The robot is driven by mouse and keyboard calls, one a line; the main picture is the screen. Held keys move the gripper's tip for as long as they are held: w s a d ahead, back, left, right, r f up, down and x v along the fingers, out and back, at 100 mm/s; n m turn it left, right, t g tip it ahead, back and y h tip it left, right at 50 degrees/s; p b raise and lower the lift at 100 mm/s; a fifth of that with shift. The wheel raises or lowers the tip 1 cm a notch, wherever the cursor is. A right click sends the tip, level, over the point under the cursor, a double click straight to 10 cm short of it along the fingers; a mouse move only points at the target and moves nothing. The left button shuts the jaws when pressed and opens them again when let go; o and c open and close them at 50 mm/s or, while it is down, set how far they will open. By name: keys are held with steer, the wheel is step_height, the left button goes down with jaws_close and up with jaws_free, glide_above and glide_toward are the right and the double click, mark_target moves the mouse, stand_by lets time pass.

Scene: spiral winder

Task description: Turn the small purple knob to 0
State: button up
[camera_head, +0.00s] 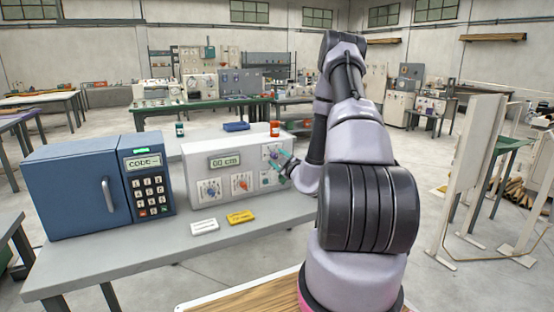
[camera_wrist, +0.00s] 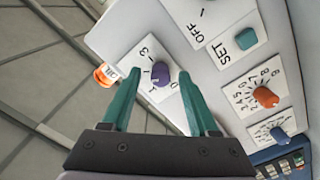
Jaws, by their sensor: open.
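The small purple knob (camera_wrist: 161,73) sits on a white plate with printed numbers on the front of the white winder box (camera_head: 192,168). In the wrist view the knob shows between the tips of my gripper (camera_wrist: 159,76), whose two teal fingers are apart. I cannot tell whether the fingers touch it. The number it points to is not clear. In the head view my gripper (camera_head: 285,167) is at the right part of the box front, and the purple knob (camera_head: 274,154) is small there. The box display (camera_head: 224,161) reads 00 cm.
A teal knob (camera_wrist: 245,39) marked SET, an orange knob (camera_wrist: 265,97) and a blue knob (camera_wrist: 279,134) are on the same panel. A blue safe (camera_head: 75,188) stands left of the box. An orange-capped bottle (camera_head: 275,129) is at the box's top edge.

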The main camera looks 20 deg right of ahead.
steer(key=shift+w, duration=0.45)
steer(key=shift+a, duration=0.1)
jaws_close()
